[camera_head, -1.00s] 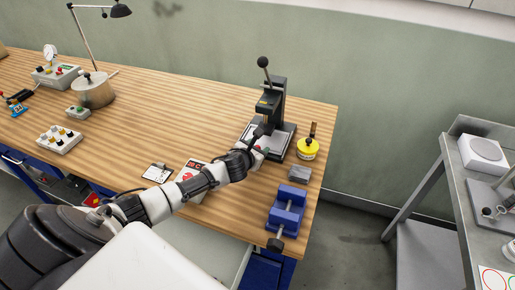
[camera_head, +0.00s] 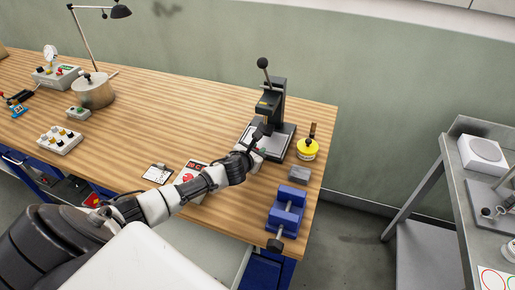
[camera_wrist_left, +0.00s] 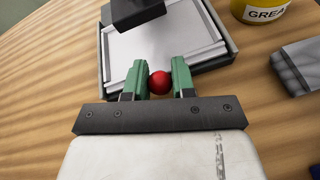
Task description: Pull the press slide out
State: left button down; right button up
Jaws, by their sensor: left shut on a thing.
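The black press (camera_head: 272,103) stands near the right end of the wooden bench, with a ball-ended lever on top. Its pale slide plate (camera_head: 252,134) lies in a dark frame under the press head; the plate also shows in the left wrist view (camera_wrist_left: 165,40). My left gripper (camera_head: 256,151) is at the front edge of the slide. In the left wrist view its green fingers (camera_wrist_left: 160,80) are shut on a red ball knob (camera_wrist_left: 159,83) at the slide's front. The knob's attachment to the slide is hidden by the fingers. My right gripper is not in view.
A yellow grease tin (camera_head: 308,149) stands right of the press. A grey block (camera_head: 299,174) and a blue vise (camera_head: 286,211) sit near the bench's right end. A metal side table (camera_head: 455,165) stands across a gap.

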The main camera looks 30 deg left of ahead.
pick_arm(q)
jog(key=s+d+p, duration=0.1)
jog(key=s, duration=0.3)
jog(key=s+d+p, duration=0.1)
jog(key=s, duration=0.3)
jog(key=s+d+p, duration=0.1)
jog(key=s+p, duration=0.1)
jog(key=s, duration=0.3)
jog(key=shift+s+d, duration=0.15)
jog(key=shift+s, duration=0.35)
jog(key=c, duration=0.9)
grip_release()
jog(key=shift+c, duration=0.2)
jog(key=b+v, duration=0.1)
jog(key=v, duration=0.8)
jog(key=shift+s, duration=0.3)
jog(key=shift+s+d+r, duration=0.1)
jog(key=shift+s+r, duration=0.25)
jog(key=shift+s, duration=0.15)
